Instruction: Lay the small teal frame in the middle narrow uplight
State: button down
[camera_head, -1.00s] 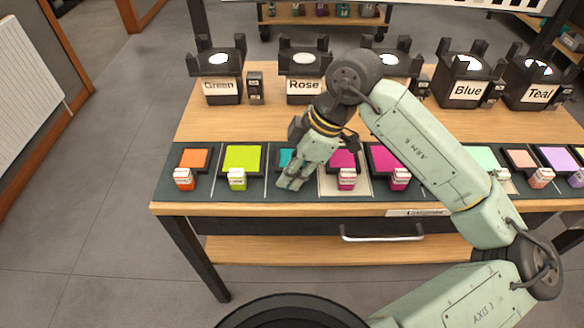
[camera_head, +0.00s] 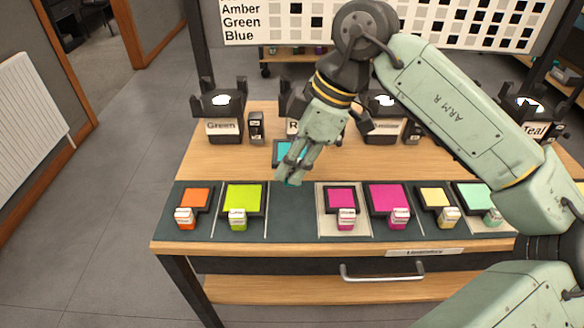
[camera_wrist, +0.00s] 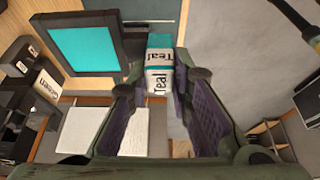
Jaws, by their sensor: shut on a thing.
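My gripper (camera_head: 292,178) is shut on the tab of the teal frame (camera_head: 284,152) and holds it above the dark mat. In the wrist view, the teal gel in its black frame (camera_wrist: 83,48) lies left of the fingers. Its tab, labelled "Teal" (camera_wrist: 158,66), is between the fingers (camera_wrist: 165,95). Black uplights stand behind: one labelled Green (camera_head: 222,127), one with a partly hidden label starting with R (camera_head: 292,127), another (camera_head: 384,131) further right and one labelled Teal (camera_head: 534,131). My arm hides the space between the last two.
The mat (camera_head: 290,222) has an empty slot between the lime frame (camera_head: 242,198) and a small magenta frame (camera_head: 341,199). Orange (camera_head: 195,197), larger magenta (camera_head: 388,196), yellow (camera_head: 434,196) and mint (camera_head: 475,194) frames lie along it. Bare wood (camera_head: 235,160) separates mat and uplights.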

jog(key=shift+r+p, duration=2.4)
jog(key=shift+r, duration=1.8)
